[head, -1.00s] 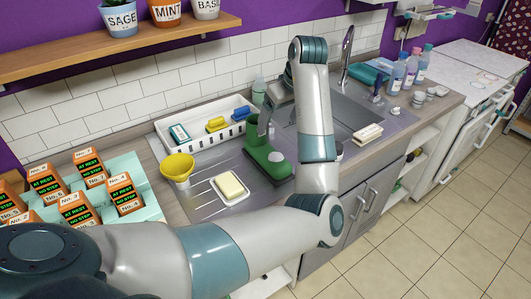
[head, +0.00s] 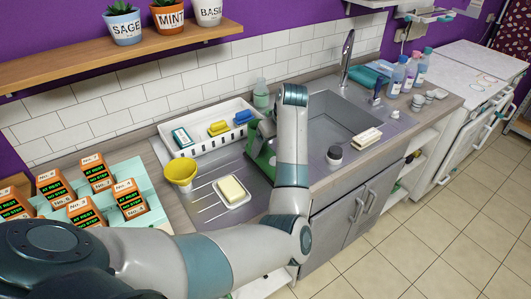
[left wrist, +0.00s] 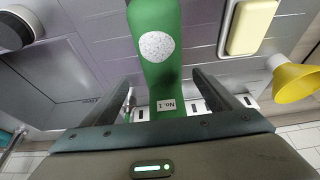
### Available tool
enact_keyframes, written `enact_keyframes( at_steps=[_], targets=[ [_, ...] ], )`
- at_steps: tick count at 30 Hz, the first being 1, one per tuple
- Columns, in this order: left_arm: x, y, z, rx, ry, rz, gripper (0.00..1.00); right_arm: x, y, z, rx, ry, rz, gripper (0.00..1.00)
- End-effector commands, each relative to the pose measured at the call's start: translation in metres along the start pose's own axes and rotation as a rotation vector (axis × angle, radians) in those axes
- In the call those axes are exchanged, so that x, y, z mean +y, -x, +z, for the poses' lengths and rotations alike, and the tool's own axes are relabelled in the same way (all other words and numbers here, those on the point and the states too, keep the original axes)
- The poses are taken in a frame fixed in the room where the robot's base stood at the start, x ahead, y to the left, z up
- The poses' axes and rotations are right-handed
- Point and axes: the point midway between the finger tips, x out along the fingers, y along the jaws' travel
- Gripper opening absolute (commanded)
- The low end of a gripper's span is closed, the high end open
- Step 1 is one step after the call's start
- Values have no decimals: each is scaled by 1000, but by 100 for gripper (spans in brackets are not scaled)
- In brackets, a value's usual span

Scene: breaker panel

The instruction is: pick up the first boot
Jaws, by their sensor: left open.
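The green boot (head: 262,152) stands on the metal drainboard, partly hidden behind my left arm in the head view. In the left wrist view the boot (left wrist: 158,75) carries a label reading No. 1 and a round speckled white patch. My left gripper (left wrist: 161,78) is open, with one finger on each side of the boot. Small gaps show between the boot and the fingers, so they do not appear to grip it. In the head view my left arm hides the fingers. My right gripper is not in view.
A white rack (head: 207,149) with brushes is behind. Several orange boxes (head: 131,205) stand at the left.

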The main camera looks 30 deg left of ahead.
Motion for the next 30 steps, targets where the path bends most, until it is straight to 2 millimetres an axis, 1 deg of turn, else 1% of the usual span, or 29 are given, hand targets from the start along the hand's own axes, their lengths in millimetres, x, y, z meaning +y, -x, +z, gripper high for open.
enact_keyframes(
  at_steps=[4, 13, 17, 20, 25, 27, 30],
  targets=[
    [0, -7, 0, 1, -1, 1, 83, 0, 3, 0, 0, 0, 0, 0],
    [0, -8, 0, 1, 0, 1, 83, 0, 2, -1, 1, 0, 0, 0],
    [-1, -11, 0, 0, -1, -1, 83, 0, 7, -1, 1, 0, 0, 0],
    [-3, -18, -1, -1, -2, -3, 83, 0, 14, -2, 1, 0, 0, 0],
    [-6, -37, -3, -1, -1, -3, 83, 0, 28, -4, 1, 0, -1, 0],
    [-5, -46, -2, -2, -1, -3, 83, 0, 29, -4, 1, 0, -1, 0],
    [-5, -55, -2, -1, -2, -2, 83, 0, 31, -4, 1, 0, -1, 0]
  ],
)
